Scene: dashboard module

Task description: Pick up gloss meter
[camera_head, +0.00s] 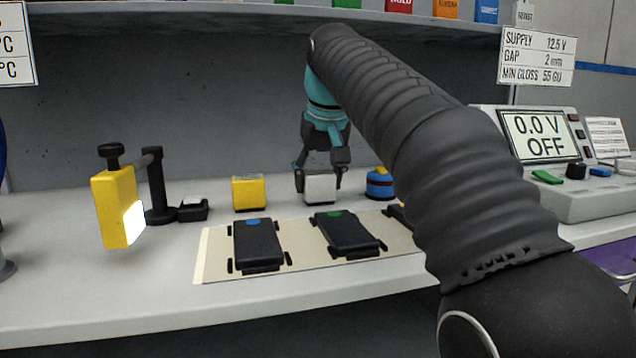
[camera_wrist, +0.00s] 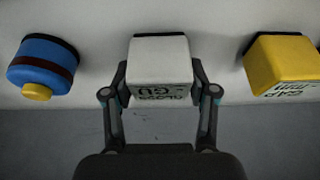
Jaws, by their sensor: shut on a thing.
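The gloss meter (camera_head: 320,188) is a small white block on the bench, near the back wall. In the wrist view the gloss meter (camera_wrist: 159,58) shows black lettering that reads "GLOSS" and "GU" upside down. My gripper (camera_head: 321,178) reaches down over it from above. In the wrist view my gripper (camera_wrist: 160,85) has one finger on each side of the block and is shut on it. The block's base is near the bench top; I cannot tell whether it is clear of the surface.
A yellow block (camera_head: 249,193) marked "GAP mm" stands to the left, and a blue round device (camera_head: 380,184) to the right. A yellow lamp (camera_head: 116,208) on a stand is at left. A power supply (camera_head: 560,203) stands at right. A shelf (camera_head: 230,13) overhangs.

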